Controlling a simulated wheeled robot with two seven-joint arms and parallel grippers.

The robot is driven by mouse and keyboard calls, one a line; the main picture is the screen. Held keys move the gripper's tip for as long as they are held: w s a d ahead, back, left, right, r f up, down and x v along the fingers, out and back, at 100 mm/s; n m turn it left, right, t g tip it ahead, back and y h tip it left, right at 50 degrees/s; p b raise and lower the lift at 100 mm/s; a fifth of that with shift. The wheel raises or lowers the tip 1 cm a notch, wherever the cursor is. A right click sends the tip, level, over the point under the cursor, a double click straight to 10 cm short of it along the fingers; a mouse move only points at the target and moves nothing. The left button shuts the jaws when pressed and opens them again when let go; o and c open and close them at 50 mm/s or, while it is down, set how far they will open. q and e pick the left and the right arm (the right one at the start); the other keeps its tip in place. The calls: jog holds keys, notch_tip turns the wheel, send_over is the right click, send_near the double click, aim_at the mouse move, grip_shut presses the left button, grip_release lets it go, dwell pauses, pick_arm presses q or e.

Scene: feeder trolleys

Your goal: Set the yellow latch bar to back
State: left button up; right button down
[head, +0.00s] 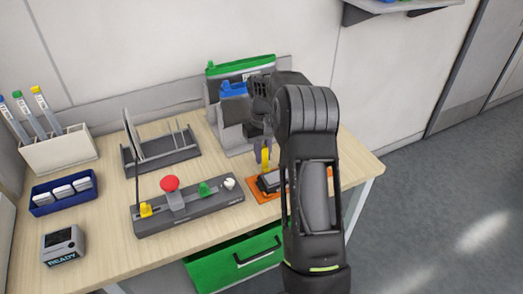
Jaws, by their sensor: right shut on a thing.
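My right arm covers the right side of the device and base. My left gripper is not in view.
A grey control panel (190,213) with a red knob (169,183) and yellow, green and white controls lies left of the orange base. Grey bins with green (240,65) and blue lids stand behind. A green drawer (235,262) is below the tabletop.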

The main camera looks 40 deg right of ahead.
jog(key=shift+s+f, duration=0.15)
jog(key=c, duration=1.3)
grip_release()
jog(key=shift+r, duration=0.2)
jog(key=r, duration=0.3)
jog(key=r+b, duration=0.1)
jog(key=r, duration=0.3)
jog(key=shift+w+r, duration=0.2)
jog(key=shift+r, duration=0.1)
jog(key=shift+c, duration=0.5)
